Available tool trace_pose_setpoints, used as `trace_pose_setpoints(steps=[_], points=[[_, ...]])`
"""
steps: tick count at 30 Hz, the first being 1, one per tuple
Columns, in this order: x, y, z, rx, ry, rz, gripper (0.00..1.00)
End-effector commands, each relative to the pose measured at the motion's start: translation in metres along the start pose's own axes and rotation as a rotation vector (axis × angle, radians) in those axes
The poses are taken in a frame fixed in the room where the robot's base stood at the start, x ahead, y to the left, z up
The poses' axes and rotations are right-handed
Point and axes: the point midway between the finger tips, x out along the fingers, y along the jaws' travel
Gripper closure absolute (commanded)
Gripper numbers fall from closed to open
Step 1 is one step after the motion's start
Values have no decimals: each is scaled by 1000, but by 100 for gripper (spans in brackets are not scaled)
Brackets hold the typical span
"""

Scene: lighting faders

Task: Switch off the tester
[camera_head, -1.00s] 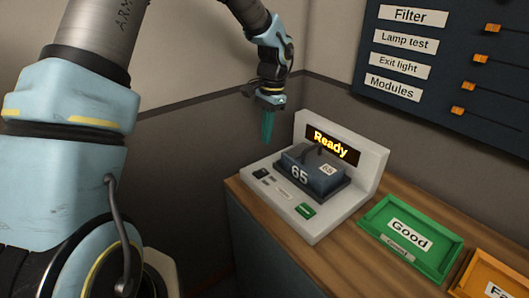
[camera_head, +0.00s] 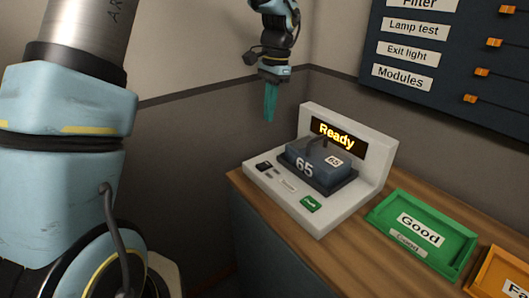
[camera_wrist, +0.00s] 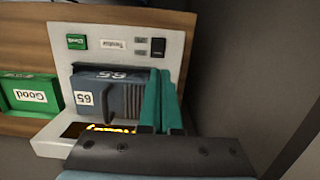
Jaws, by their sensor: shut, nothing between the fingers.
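The tester (camera_head: 372,181) is a white console on the wooden counter. Its display (camera_head: 337,137) reads "Ready". A dark blue module (camera_head: 322,170) marked 65 sits in its dock. On its front deck are a black rocker switch (camera_head: 264,166), small labels and a green button (camera_head: 310,204). The switch also shows in the wrist view (camera_wrist: 158,46), upper right of the module; I cannot tell its position. My gripper (camera_head: 269,118), with teal fingers, is shut and empty. It hangs in the air above and left of the tester, apart from it. In the wrist view the fingers partly cover the module's side.
A green tray (camera_head: 443,258) labelled Good stands right of the tester, with an orange tray (camera_head: 502,280) beyond it. A dark wall panel (camera_head: 460,75) with orange faders hangs above. Grey walls meet behind my gripper. Some counter (camera_head: 340,258) in front is bare.

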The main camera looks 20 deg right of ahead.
Motion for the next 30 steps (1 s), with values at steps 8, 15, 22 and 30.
trace_pose_setpoints(steps=[8, 15, 22, 30], points=[[3, -2, 6, 1, 9, 2, 100], [-2, -2, 7, 2, 10, 5, 100], [0, -2, 7, 2, 9, 6, 100], [36, -2, 8, 2, 5, 8, 100]])
